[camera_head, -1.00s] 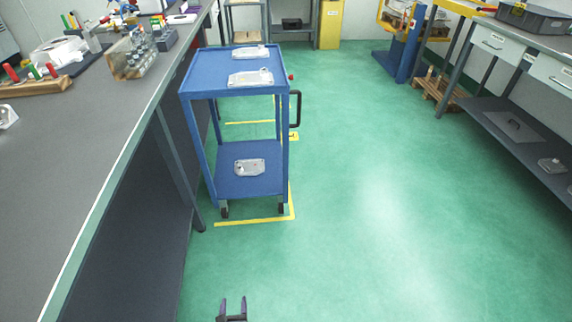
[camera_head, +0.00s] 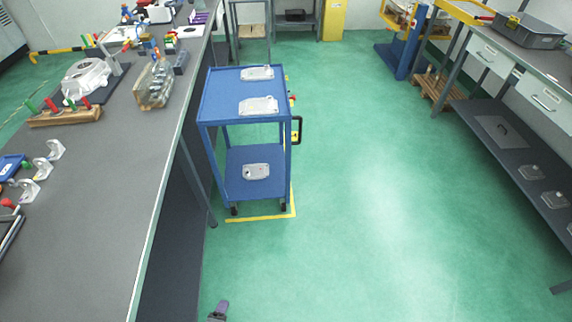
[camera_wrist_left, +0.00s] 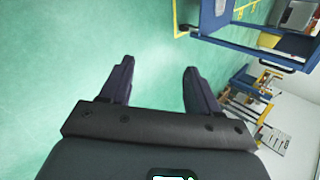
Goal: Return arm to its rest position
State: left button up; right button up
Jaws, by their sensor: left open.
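My left gripper (camera_wrist_left: 157,68) is open and empty in the left wrist view, with its two dark fingers apart over bare green floor. In the head view what appears to be the same gripper (camera_head: 219,309) shows only as a small dark tip at the bottom edge, over the floor between the left bench and the aisle. It is well in front of the blue trolley and touches nothing visible. The rest of the arm is out of frame. My right gripper is in neither view.
The blue trolley (camera_head: 222,94) carries two castings (camera_head: 257,73) (camera_head: 258,106) on top and one casting (camera_head: 256,171) below. A long grey bench (camera_head: 110,165) runs along the left. Another bench (camera_head: 546,62) stands at the right. The green floor (camera_head: 370,200) between is clear.

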pick_arm(q)
jog(key=s+a+r+n+g+p, duration=0.15)
jog(key=s+r+n, duration=0.25)
jog(key=r+n, duration=0.5)
jog(key=s+a+r+n+g, duration=0.1)
jog(key=s+r+n+g, duration=0.25)
jog(key=r+n, duration=0.55)
notch_tip(320, 180, up, 38)
jog(key=p, duration=3.8)
jog(key=shift+s+d, duration=0.15)
jog(key=shift+s, duration=0.1)
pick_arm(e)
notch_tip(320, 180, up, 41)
